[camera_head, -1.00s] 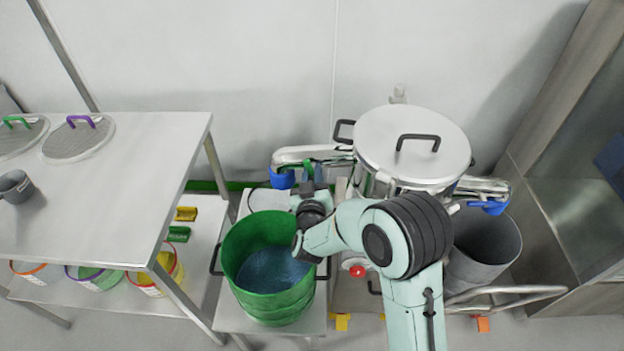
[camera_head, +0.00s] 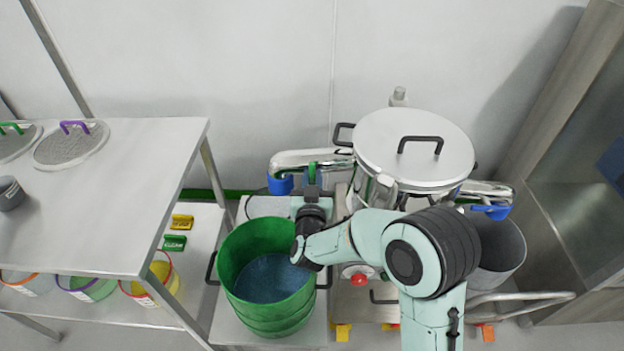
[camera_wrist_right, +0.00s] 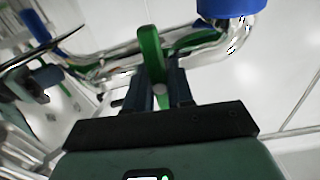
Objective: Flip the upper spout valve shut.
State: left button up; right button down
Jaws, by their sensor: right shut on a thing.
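The upper spout (camera_head: 312,158) is a shiny metal pipe leaving the left side of the steel vessel (camera_head: 390,150), with a blue end (camera_head: 281,184) at its outer tip. Its green valve lever (camera_head: 312,170) shows just above my right gripper (camera_head: 311,187). In the right wrist view the green lever (camera_wrist_right: 150,45) stands between the two dark fingers of my right gripper (camera_wrist_right: 160,88), which is shut on it. The chrome spout (camera_wrist_right: 205,48) runs behind the lever. My left gripper is not in view.
A green tub (camera_head: 230,250) holding blue contents stands below and left of my right forearm. A red button (camera_head: 359,279) is near that forearm. A steel table (camera_head: 100,220) is at left. A second spout with a blue end (camera_head: 493,212) and a grey bin (camera_head: 508,255) are at right.

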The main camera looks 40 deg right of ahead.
jog(key=c, duration=1)
grip_release()
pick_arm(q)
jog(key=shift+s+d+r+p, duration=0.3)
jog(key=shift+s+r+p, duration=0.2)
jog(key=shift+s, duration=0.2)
pick_arm(e)
jog(key=v, duration=1.3)
jog(key=shift+a, duration=0.15)
jog(key=shift+s, duration=0.1)
